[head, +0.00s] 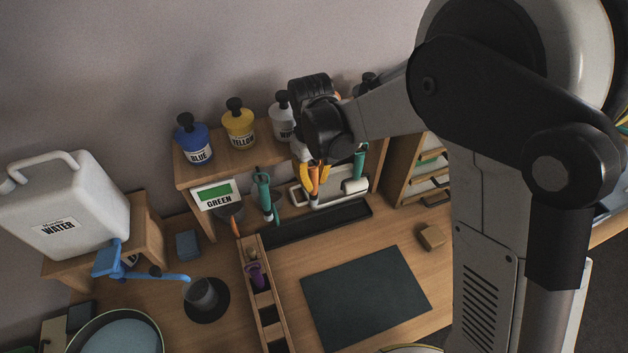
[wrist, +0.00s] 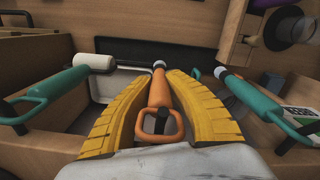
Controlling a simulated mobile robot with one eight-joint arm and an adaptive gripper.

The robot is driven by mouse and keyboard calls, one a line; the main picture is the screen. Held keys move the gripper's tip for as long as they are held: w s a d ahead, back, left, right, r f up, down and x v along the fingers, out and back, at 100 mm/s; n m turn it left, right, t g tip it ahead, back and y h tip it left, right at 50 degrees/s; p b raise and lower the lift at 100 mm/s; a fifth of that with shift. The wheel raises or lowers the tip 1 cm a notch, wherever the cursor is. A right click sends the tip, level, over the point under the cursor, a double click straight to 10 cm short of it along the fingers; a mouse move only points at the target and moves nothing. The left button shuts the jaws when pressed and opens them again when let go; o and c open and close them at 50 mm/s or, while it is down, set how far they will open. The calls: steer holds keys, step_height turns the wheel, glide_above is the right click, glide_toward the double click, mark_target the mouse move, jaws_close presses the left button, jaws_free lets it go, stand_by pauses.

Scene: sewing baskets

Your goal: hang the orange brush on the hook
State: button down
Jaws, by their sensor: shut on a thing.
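The orange brush (wrist: 158,88) is between the two yellow fingers of my gripper (wrist: 158,75) in the wrist view. The fingers are shut on its handle. Its orange loop end is toward the camera and its tip points away. In the head view, the orange brush (head: 314,183) hangs down from my gripper (head: 314,172), in front of the shelf. I cannot make out the hook, and I cannot tell whether the loop touches one. Teal brushes (head: 263,193) (head: 360,160) are on either side; they also flank my gripper in the wrist view (wrist: 48,95) (wrist: 255,98).
The wooden shelf (head: 184,177) carries blue, yellow and white bottles and a GREEN label. The dark mat (head: 366,298) is clear. A water canister (head: 66,212) stands at left.

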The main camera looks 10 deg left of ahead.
steer(key=shift+w+a, duration=0.1)
steer(key=shift+w, duration=0.05)
steer(key=c, duration=1.4)
jaws_free()
